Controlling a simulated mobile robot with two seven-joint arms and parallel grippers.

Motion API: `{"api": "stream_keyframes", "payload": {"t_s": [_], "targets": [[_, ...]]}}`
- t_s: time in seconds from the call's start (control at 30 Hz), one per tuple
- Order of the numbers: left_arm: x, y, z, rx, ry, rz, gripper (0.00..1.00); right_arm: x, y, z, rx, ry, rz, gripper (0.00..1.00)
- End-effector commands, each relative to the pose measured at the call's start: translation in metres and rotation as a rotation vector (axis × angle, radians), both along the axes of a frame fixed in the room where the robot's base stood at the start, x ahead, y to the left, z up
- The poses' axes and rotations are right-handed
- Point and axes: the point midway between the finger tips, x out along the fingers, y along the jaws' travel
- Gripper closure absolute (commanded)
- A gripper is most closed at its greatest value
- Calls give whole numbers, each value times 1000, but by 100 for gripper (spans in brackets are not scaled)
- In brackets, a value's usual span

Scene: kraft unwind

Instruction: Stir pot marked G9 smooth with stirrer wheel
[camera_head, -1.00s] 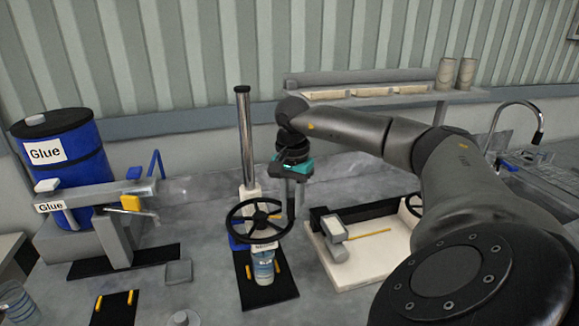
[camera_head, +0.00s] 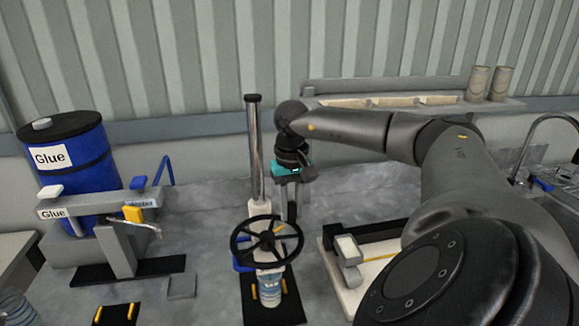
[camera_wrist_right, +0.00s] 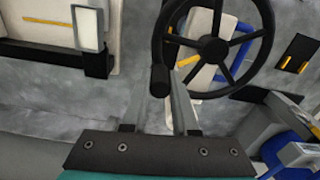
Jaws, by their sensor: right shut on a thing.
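The black stirrer wheel (camera_head: 266,243) sits on its stand in front of a tall metal post. It has several spokes and a handle knob on its rim. Below it a clear pot with a blue tint (camera_head: 269,285) stands on a black base; its marking is not readable now. My right gripper (camera_head: 289,208) reaches down to the wheel's right rim. In the right wrist view its two fingers (camera_wrist_right: 161,98) are around the knob of the wheel (camera_wrist_right: 213,47), shut on it. The contact is partly hidden in the head view. My left gripper is not in view.
A blue glue drum (camera_head: 66,170) and a grey dispenser with a yellow part (camera_head: 118,248) stand left. A pale tray (camera_head: 330,262) with a small block tool lies right. A shelf (camera_head: 395,107) with cups runs behind. A small black plate with yellow pegs (camera_head: 117,315) lies front left.

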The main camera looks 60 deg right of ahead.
Motion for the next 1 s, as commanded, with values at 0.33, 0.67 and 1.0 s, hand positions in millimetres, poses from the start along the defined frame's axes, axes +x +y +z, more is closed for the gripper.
{"api": "stream_keyframes", "payload": {"t_s": [0.33, 0.67, 1.0], "targets": [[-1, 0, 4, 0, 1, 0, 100, 6, 3, 0, 0, -3, 114, 100], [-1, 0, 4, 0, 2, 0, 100, 6, 3, 0, 1, -2, 133, 100], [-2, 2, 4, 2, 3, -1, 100, 6, 4, 0, 1, -2, 132, 56]]}}
